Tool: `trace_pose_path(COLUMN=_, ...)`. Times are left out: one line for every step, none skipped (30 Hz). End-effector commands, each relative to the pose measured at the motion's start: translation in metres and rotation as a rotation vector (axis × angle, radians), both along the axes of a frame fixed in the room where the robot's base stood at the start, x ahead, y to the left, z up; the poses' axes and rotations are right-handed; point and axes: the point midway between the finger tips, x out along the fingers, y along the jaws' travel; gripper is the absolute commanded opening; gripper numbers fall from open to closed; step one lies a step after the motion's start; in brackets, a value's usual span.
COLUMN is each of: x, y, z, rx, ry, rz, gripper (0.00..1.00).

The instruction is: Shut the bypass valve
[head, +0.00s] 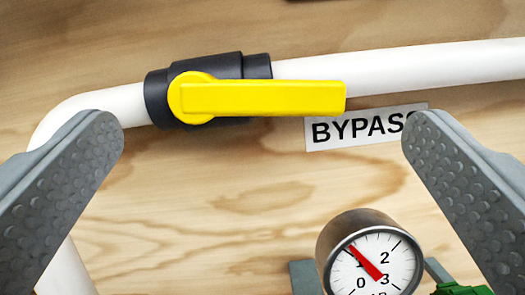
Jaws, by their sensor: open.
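The bypass valve (240,68) is a dark body on a white pipe, fixed along a plywood wall. Its yellow handle (262,98) points right from a round hub, roughly in line with the pipe. A white label (350,128) reading "BYPASS" is below and right of the handle; its right end is partly hidden by my right finger. My gripper (260,140) is open, with one grey finger at each side of the picture. The handle lies between the fingers in the picture, and neither appears to touch it.
A round pressure gauge (372,262) with a red needle is at the lower right, cut off by the frame. A green part (462,289) shows beside it. The white pipe (410,68) runs right and bends down at the left.

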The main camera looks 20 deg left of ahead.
Motion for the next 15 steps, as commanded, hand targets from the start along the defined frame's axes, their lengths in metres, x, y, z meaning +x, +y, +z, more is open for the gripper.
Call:
trace_pose_path(x=-0.010, y=-0.002, z=-0.003, rx=0.000, ry=-0.001, rz=0.001, gripper=1.00)
trace_pose_path(x=-0.014, y=-0.003, z=-0.005, rx=0.000, ry=-0.001, rz=0.000, gripper=1.00)
trace_pose_path(x=-0.020, y=-0.005, z=-0.008, rx=0.000, ry=-0.001, rz=0.000, gripper=1.00)
trace_pose_path(x=-0.025, y=-0.006, z=-0.010, rx=0.000, ry=-0.001, rz=0.000, gripper=1.00)
trace_pose_path(x=-0.030, y=-0.007, z=-0.012, rx=0.000, ry=-0.001, rz=0.000, gripper=1.00)
trace_pose_path(x=-0.036, y=-0.008, z=-0.015, rx=0.000, ry=0.000, rz=0.000, gripper=1.00)
trace_pose_path(x=-0.041, y=-0.009, z=-0.017, rx=0.001, ry=0.000, rz=0.000, gripper=1.00)
trace_pose_path(x=-0.046, y=-0.010, z=-0.018, rx=0.001, ry=-0.001, rz=0.001, gripper=1.00)
trace_pose_path(x=-0.052, y=-0.011, z=-0.021, rx=0.001, ry=0.000, rz=0.001, gripper=1.00)
trace_pose_path(x=-0.056, y=-0.012, z=-0.023, rx=0.001, ry=0.000, rz=0.001, gripper=1.00)
trace_pose_path(x=-0.061, y=-0.013, z=-0.025, rx=0.001, ry=0.000, rz=0.001, gripper=1.00)
trace_pose_path(x=-0.066, y=-0.015, z=-0.027, rx=0.001, ry=0.000, rz=0.001, gripper=1.00)
trace_pose_path(x=-0.069, y=-0.016, z=-0.029, rx=0.000, ry=0.000, rz=0.001, gripper=1.00)
trace_pose_path(x=-0.073, y=-0.016, z=-0.030, rx=0.000, ry=0.000, rz=0.001, gripper=1.00)
trace_pose_path(x=-0.077, y=-0.018, z=-0.032, rx=0.000, ry=-0.001, rz=0.001, gripper=1.00)
